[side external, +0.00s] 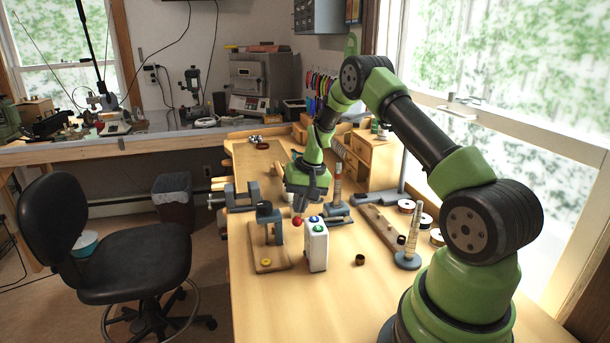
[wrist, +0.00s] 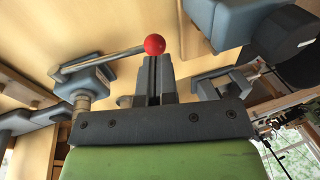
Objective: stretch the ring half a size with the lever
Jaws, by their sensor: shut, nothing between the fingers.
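The ring stretcher (side external: 338,213) is a blue-grey base with a tapered upright post, standing just right of my gripper in the side view. Its base also shows at left in the wrist view (wrist: 84,79). The lever (wrist: 105,58) is a metal rod running from it to a red ball knob (wrist: 154,45). The knob also shows in the side view (side external: 297,222), just below my gripper (side external: 299,208). My fingers (wrist: 155,68) are shut and empty, pointing at the knob; I cannot tell whether they touch it. I cannot make out a ring on the post.
A white box (side external: 316,248) with blue and green buttons stands close in front of my gripper. A blue-grey press on a wooden board (side external: 268,262) is to its left. A small brown ring-like piece (side external: 360,260) and a tapered mandrel (side external: 412,242) stand right. The front bench is clear.

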